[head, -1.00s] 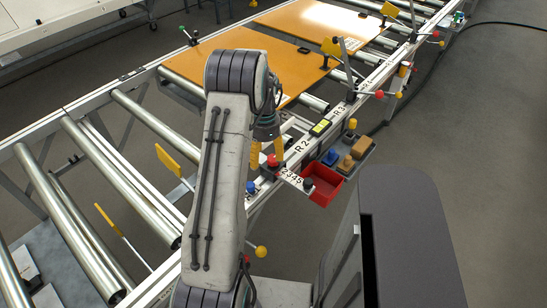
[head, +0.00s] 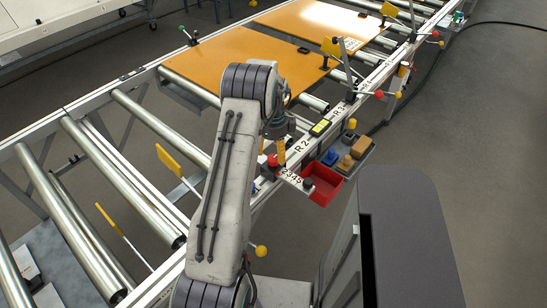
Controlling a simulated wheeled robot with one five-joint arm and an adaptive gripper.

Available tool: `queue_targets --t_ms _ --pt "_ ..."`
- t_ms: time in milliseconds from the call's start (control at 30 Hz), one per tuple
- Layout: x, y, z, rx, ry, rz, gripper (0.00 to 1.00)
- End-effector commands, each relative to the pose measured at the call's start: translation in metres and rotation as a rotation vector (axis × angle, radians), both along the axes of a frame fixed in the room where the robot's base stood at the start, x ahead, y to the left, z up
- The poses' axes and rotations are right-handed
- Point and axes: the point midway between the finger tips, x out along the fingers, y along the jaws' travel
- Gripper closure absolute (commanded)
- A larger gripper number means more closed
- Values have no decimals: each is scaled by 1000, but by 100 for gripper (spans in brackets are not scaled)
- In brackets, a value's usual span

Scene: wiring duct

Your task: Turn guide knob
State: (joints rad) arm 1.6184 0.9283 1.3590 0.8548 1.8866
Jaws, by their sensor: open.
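My gripper (head: 280,150) is seen from behind, its yellow fingers pointing down over the near rail of the roller conveyor. It is open, and my arm hides much of it. A red knob (head: 272,160) is right beside the fingertips; I cannot tell whether they touch it. A black knob (head: 308,183) sits to the right on the numbered plate (head: 291,177). A yellow ball knob (head: 261,251) is lower down, right of my arm. No label shows which of these is the guide knob.
A red tray (head: 323,188) and a grey tray with small blocks (head: 352,160) hang off the rail's right side. Orange boards (head: 262,62) lie on the rollers behind. Levers with yellow flags (head: 176,160) stand along the conveyor.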

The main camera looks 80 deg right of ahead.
Motion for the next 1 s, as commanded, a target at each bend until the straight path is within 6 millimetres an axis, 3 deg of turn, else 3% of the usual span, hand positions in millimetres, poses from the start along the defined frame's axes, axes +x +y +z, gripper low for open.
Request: queue_targets --t_ms 300,767,1000 --pt "0 0 -31 0 0 2 35" --pt "0 0 -37 0 0 2 34" --pt "0 0 -37 -1 0 2 55"
